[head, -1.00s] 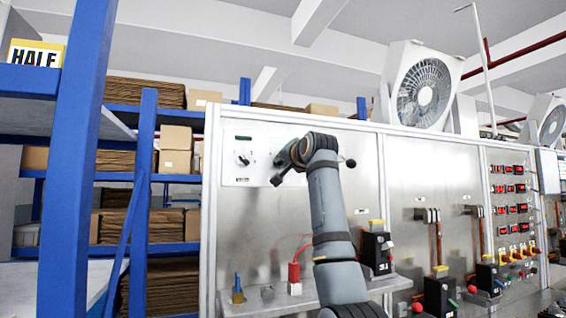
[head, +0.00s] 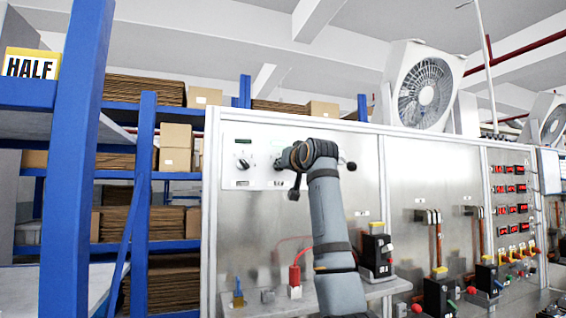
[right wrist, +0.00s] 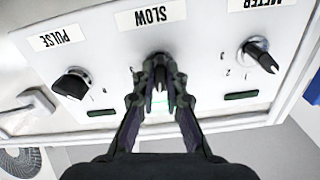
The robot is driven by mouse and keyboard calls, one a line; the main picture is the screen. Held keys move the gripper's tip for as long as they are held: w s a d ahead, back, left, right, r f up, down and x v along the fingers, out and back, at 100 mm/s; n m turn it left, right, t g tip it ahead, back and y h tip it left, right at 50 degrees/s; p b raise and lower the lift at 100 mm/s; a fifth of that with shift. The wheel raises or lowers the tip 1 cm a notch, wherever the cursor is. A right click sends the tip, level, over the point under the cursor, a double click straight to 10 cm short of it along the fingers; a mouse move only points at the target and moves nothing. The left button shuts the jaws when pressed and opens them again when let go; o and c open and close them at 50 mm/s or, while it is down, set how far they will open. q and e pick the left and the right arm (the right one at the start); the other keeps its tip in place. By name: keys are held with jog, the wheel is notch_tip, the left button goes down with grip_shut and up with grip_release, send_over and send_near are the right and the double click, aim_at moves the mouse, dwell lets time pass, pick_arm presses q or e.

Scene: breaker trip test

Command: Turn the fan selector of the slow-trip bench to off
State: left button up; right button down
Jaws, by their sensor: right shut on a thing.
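A white panel (right wrist: 205,62) shows upside down in the right wrist view, with labels PULSE, SLOW (right wrist: 153,17) and METER over three dark knobs. My right gripper (right wrist: 158,72) is shut on the middle knob (right wrist: 159,58), the SLOW one. The fingers hide most of this knob, so its pointer direction is unclear. A bright green window (right wrist: 159,102) shows between the fingers. In the head view the same panel (head: 232,142) sits high on the bench's left end. My right wrist covers its middle there and hides the fingertips. My left gripper is not in view.
A fan (head: 425,88) stands on top; blue racking (head: 146,200) is at left.

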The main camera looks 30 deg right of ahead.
jog(key=n+p, duration=0.4)
jog(key=n, duration=0.7)
jog(key=shift+f+p, duration=0.15)
jog(key=shift+p, duration=0.15)
dwell(0.4)
jog(key=c, duration=1.5)
grip_release()
jog(key=shift+a, duration=0.1)
jog(key=shift+o, duration=0.5)
jog(key=v, duration=1.2)
jog(key=shift+s, duration=0.1)
